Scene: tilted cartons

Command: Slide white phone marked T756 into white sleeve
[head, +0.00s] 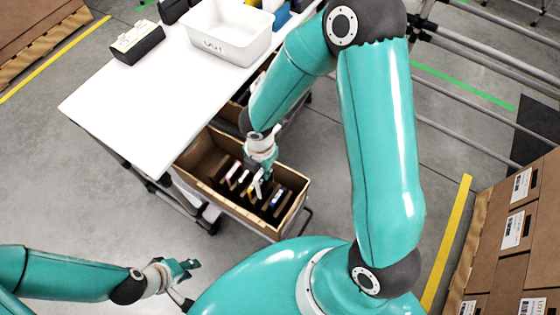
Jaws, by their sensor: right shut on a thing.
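An open, tilted brown carton (290,217) holds several slim items in slots between dark dividers. My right gripper (262,178) reaches down into this carton and is shut on a slim white item (256,188), which looks like a white phone. Its marking is too small to read, so I cannot confirm T756. Other slim items stand in the slots beside it, one white and pink (232,170) and one white and blue (277,199). I cannot tell which item is the white sleeve. My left gripper (187,282) is at the lower left over the floor, fingers apart and empty.
A white table (130,105) stands behind and left of the carton. On it are a white bin (228,42) and a black device (138,45) with a light top. Stacked brown boxes (515,232) stand at the right. Metal rails (475,120) run behind my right arm.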

